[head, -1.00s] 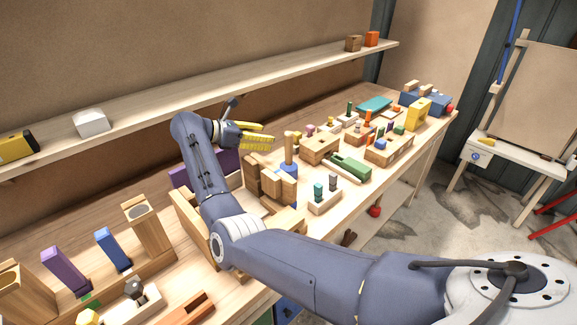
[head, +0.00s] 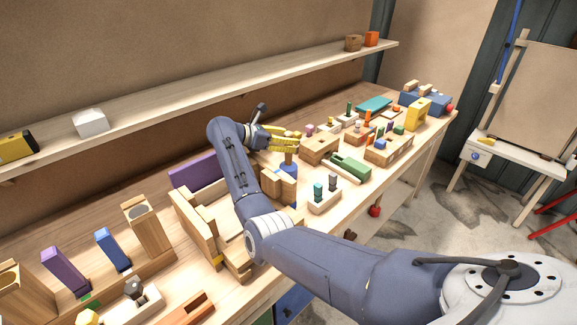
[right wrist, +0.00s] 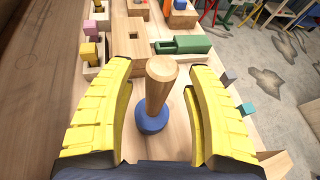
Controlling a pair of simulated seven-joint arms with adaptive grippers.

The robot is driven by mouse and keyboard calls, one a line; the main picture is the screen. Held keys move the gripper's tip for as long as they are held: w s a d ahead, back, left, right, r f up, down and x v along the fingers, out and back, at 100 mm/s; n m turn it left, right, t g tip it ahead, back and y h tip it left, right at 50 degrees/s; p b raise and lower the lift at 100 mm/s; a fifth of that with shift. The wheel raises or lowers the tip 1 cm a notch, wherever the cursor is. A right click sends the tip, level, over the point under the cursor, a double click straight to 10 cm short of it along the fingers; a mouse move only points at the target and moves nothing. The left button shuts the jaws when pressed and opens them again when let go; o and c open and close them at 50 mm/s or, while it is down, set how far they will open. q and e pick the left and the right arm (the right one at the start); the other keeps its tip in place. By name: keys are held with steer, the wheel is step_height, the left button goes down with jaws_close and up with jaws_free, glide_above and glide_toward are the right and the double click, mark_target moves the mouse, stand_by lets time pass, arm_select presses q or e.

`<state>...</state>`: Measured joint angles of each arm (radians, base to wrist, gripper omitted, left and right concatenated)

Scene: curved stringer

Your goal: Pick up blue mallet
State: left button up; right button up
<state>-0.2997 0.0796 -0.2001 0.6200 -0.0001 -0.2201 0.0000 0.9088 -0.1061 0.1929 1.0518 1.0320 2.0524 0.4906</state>
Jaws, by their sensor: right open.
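The blue mallet stands upright on its blue head (head: 288,170) on the workbench, with its wooden handle (head: 289,157) pointing up. In the right wrist view the handle (right wrist: 160,90) rises between my yellow fingers, and the blue head (right wrist: 152,119) rests on the bench below. My right gripper (head: 296,138) is open at the top of the handle; its fingers (right wrist: 160,70) lie on either side with a gap to each. In the head view the gripper partly covers the handle's top. My left gripper is not in view.
Wooden blocks (head: 279,184) stand close to the mallet on the left. A base with coloured pegs (head: 324,197), a green piece (head: 350,166) and a wooden box (head: 318,149) lie to the right. A long shelf (head: 215,93) runs along the wall behind.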

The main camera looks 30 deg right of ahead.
steer(key=shift+d+f, duration=0.1)
steer(key=shift+d, duration=0.2)
steer(key=shift+c, duration=0.5)
jaws_close()
